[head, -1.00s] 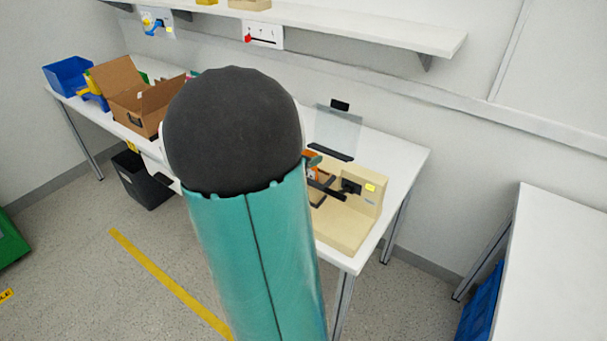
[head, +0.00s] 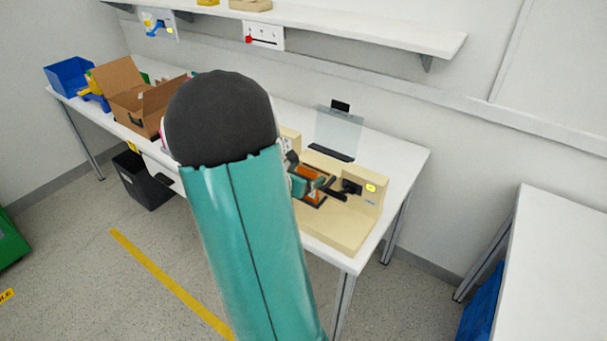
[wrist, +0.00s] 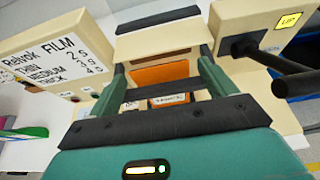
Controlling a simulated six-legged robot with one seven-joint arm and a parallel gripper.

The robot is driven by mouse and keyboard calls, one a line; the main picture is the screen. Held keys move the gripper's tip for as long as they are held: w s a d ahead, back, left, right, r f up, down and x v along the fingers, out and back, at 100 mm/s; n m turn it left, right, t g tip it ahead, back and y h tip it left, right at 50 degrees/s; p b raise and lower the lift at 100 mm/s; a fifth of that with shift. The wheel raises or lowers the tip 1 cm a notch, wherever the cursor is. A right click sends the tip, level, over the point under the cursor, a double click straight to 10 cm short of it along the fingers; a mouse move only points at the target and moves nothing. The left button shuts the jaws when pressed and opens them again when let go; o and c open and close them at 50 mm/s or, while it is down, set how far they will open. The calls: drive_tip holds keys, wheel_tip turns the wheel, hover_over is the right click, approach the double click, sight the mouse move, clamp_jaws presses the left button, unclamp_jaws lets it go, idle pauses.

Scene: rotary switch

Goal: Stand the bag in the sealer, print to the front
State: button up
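The beige sealer (head: 340,230) stands at the right end of the white bench; its beige body also fills the far side of the wrist view (wrist: 150,45). The orange bag (wrist: 158,74) shows in the wrist view between my fingers, with a pale printed label (wrist: 168,100) low on it, too small to read surely. A dark bar crosses in front of it. My gripper (wrist: 162,72) has its two teal fingers spread, one either side of the bag, with narrow gaps visible. In the head view my gripper (head: 305,182) is at the sealer, partly hidden by my arm.
A black lever (wrist: 292,83) sticks out from the sealer's right block. A film settings panel (wrist: 58,62) is at left. A clear upright plate (head: 338,135) stands behind. An open carton (head: 135,105) and blue bin (head: 70,77) are at the bench's left.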

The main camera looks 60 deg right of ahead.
drive_tip(key=shift+r, duration=0.15)
drive_tip(key=shift+w+a+r, duration=0.1)
drive_tip(key=shift+a+r, duration=0.05)
drive_tip(key=shift+a, duration=0.1)
drive_tip(key=v, duration=1.1)
drive_tip(key=shift+a, duration=0.2)
drive_tip(key=shift+a, duration=0.1)
